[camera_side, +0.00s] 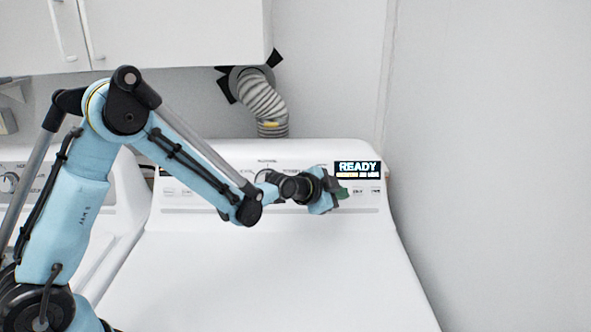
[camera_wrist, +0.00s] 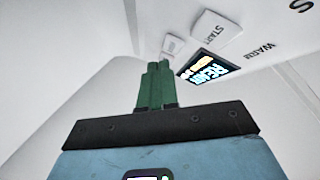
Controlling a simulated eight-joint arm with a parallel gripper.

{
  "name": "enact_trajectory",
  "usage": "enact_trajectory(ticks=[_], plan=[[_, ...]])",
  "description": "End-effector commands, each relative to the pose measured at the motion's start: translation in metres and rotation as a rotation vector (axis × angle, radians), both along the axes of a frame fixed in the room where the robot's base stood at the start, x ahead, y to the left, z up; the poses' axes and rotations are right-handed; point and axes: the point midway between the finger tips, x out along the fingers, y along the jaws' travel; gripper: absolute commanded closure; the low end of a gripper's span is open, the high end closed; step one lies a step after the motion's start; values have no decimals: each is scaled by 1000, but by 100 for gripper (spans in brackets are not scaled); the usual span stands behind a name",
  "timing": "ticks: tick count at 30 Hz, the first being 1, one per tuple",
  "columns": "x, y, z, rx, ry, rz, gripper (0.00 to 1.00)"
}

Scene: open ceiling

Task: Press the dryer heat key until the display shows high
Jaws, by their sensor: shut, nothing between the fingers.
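The white dryer (camera_side: 290,260) has a dark display (camera_side: 357,170) at the right of its back panel. The display reads READY in large letters, with a smaller line below that I cannot read. It also shows, tilted, in the wrist view (camera_wrist: 207,70). Small keys (camera_side: 358,191) sit in a row below the display. In the wrist view one key is marked START (camera_wrist: 215,29), and a smaller key (camera_wrist: 173,45) has no readable label. I cannot tell which is the heat key. My gripper (camera_side: 344,193) is shut and empty by the panel; its green fingers (camera_wrist: 158,66) point toward it. Contact is unclear.
Another white appliance (camera_side: 75,215) stands to the left. A ribbed vent hose (camera_side: 263,103) rises behind the dryer, below a white cabinet (camera_side: 165,35). A plain wall (camera_side: 490,160) is on the right. The dryer top in front is clear.

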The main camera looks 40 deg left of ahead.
Motion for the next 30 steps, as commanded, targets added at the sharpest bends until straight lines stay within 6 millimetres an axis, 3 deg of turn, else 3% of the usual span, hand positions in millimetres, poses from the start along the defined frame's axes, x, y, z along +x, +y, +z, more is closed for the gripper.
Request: enact_trajectory(ticks=[30], plan=[[6,6,-3,0,0,0,100]])
